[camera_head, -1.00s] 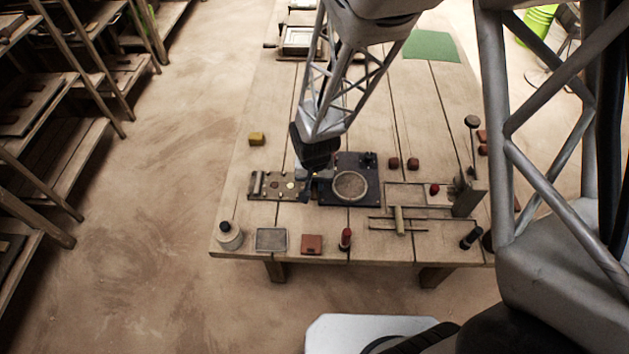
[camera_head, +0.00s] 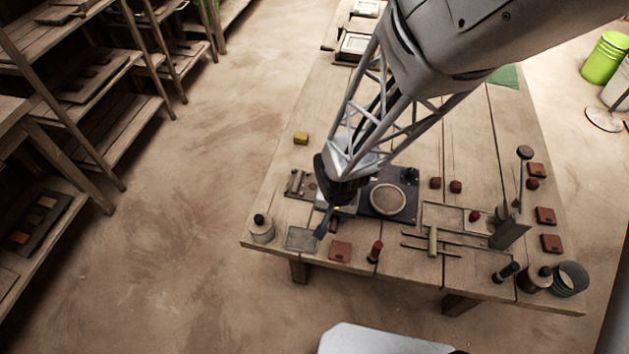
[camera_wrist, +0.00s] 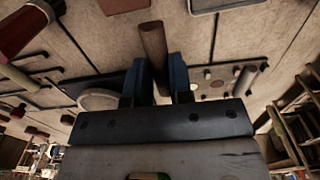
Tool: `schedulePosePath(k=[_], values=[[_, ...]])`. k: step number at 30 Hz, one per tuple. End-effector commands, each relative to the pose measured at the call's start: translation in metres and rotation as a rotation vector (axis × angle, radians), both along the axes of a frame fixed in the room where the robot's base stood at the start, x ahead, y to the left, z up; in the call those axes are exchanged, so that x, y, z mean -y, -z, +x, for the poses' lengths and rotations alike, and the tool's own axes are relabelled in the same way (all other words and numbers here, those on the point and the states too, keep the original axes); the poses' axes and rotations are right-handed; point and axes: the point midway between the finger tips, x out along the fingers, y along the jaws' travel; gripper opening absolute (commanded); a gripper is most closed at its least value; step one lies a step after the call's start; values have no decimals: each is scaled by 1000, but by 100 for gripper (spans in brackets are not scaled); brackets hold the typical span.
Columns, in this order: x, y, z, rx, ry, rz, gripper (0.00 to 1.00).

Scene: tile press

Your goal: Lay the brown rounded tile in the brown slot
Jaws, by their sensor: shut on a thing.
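My gripper (camera_head: 325,226) is low over the front left part of the table, close to the grey framed tray. In the wrist view its two blue fingers (camera_wrist: 162,80) are shut on a brown, rounded, elongated piece (camera_wrist: 153,50), which looks like the brown rounded tile. The piece sticks out beyond the fingertips. In the head view the piece cannot be made out. A narrow board with small pale and coloured spots (camera_wrist: 222,82) lies beyond the fingers; in the head view my wrist partly hides it (camera_head: 297,184). I cannot tell which slot is brown.
A dark plate with a round disc (camera_head: 388,199) lies right of my wrist. A grey framed tray (camera_head: 299,239), a red tile (camera_head: 340,251), a red-topped stamp (camera_head: 375,251) and a lidded jar (camera_head: 261,229) line the front edge. A yellow block (camera_head: 301,138) sits at the left edge.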

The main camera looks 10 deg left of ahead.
Motion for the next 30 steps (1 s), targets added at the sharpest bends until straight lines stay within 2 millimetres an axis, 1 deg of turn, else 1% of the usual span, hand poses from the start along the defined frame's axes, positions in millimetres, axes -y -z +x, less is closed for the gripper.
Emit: schedulePosePath(k=[1,3,6,18,23,30], values=[[-1,0,-6,-1,-1,0,0],[-2,0,-11,-1,-1,0,0],[-3,-1,-15,0,0,0,0],[-3,-1,-15,0,1,0,0],[-7,0,-9,-1,1,0,0],[-23,3,16,-1,1,0,0]])
